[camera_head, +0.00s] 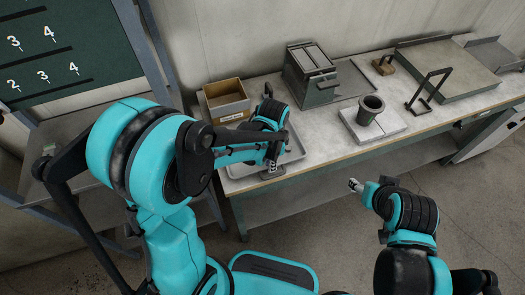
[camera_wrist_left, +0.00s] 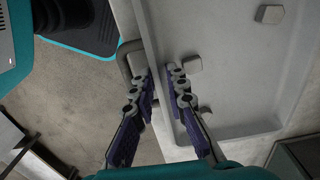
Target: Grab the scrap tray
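The scrap tray (camera_head: 297,149) is a shallow grey tray at the front left of the workbench, partly hidden behind my left arm. In the left wrist view the tray (camera_wrist_left: 240,75) fills the upper right, with a few small grey pieces inside and a loop handle (camera_wrist_left: 128,62) on its outer side. My left gripper (camera_head: 271,168) is at the tray's front edge. In the wrist view this gripper (camera_wrist_left: 161,77) is open, with its fingers apart on either side of the tray's rim. My right gripper (camera_head: 356,186) is in front of the bench, away from the tray; its opening is unclear.
An open cardboard box (camera_head: 227,100) stands behind the tray. A grey metal box (camera_head: 311,75) stands to its right. A dark crucible (camera_head: 370,108) stands on a pale block (camera_head: 390,126). A black-handled piece (camera_head: 428,90) lies farther right. The floor before the bench is clear.

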